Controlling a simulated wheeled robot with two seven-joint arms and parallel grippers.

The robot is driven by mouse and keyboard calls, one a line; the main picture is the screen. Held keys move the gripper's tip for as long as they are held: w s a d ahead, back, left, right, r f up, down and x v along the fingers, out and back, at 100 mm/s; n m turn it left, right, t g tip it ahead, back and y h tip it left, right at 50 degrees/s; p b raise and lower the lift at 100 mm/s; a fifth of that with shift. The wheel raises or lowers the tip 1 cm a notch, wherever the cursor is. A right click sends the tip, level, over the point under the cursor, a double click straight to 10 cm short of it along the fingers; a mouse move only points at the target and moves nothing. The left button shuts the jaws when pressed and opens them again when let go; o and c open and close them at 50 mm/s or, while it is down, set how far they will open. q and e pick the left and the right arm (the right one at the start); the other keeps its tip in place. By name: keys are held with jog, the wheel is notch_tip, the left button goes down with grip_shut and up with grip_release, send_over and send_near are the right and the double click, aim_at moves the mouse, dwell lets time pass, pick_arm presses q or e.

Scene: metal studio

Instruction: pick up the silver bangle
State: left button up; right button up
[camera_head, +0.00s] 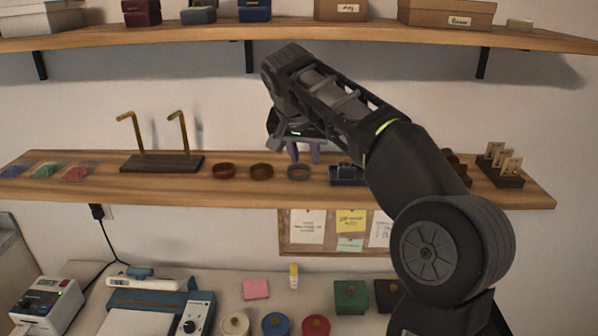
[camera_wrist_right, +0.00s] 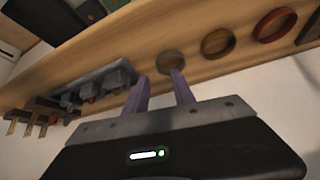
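The silver bangle (camera_head: 299,172) lies on the lower wooden shelf, to the right of two other bangles. It also shows in the right wrist view (camera_wrist_right: 170,61), just past the fingertips. My right gripper (camera_head: 304,156) reaches over the shelf with its purple fingers pointing down. In the right wrist view the fingers (camera_wrist_right: 157,88) are apart with nothing between them. One fingertip overlaps the bangle's near edge in that view; I cannot tell if they touch. My left gripper is not in view.
A gold-brown bangle (camera_head: 262,171) and a red bangle (camera_head: 224,171) lie to the left on the shelf (camera_head: 190,190). A dark box with several items (camera_head: 346,175) stands close on the right. A brass-hook stand (camera_head: 160,163) is farther left. An upper shelf (camera_head: 290,33) holds boxes.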

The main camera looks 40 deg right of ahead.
aim_at(310, 170)
jog(key=p+x, duration=0.1)
jog(key=x, duration=0.3)
jog(key=shift+s+d+f+p, duration=0.1)
jog(key=shift+d+f+p, duration=0.2)
jog(key=shift+f+p, duration=0.1)
jog(key=shift+f, duration=0.15)
jog(key=shift+c, duration=0.2)
grip_shut()
dwell(0.4)
